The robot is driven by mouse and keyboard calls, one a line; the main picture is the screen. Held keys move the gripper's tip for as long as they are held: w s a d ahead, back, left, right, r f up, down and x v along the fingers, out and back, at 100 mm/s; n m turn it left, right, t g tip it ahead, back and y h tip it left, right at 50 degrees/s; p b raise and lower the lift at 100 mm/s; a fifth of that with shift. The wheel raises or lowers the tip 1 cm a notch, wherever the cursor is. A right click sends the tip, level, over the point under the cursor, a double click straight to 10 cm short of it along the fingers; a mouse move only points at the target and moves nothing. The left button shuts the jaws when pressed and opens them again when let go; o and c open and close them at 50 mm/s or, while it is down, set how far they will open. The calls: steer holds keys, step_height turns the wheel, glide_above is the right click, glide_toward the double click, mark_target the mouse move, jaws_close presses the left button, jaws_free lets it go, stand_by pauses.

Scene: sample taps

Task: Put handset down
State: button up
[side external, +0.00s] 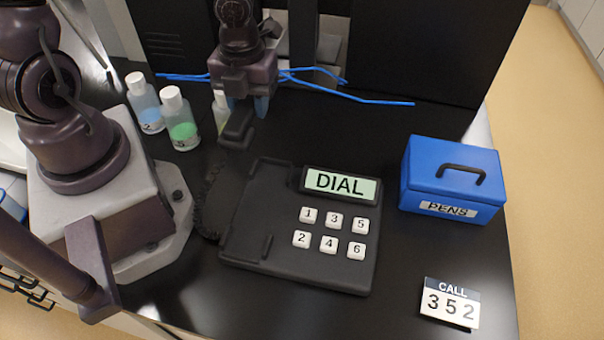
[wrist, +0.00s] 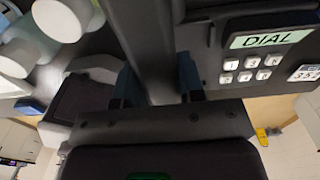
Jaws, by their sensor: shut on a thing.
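The black telephone base (side external: 246,235) lies on the black bench, with its empty cradle at the left, a lit screen reading DIAL (side external: 340,184) and white number keys (side external: 331,232). My gripper (side external: 248,106) is above and behind the cradle, shut on the dark handset (side external: 238,128), which is off the base. In the wrist view the handset (wrist: 146,45) runs between the blue fingertips of my gripper (wrist: 158,82), and the phone base (wrist: 205,50) shows to its right. My gripper hides part of the handset in the side view.
Sample bottles (side external: 145,103) (side external: 180,118) stand left of my gripper, with another partly hidden behind it. A coiled cord (side external: 205,203) lies left of the base. A blue PENS box (side external: 452,180) and a CALL 352 card (side external: 450,303) are at the right. Blue cables (side external: 345,95) run behind.

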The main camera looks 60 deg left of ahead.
steer(key=w+f, duration=0.5)
steer(key=w, duration=0.4)
glide_above(315, 139)
steer(key=f, duration=0.4)
steer(key=shift+s, duration=0.35)
steer(key=shift+w+f, duration=0.2)
steer(key=shift+f, duration=0.1)
steer(key=shift+w+f, duration=0.1)
steer(key=shift+f, duration=1.5)
steer(key=shift+f, duration=0.1)
steer(key=o, duration=1)
steer(key=shift+f, duration=0.1)
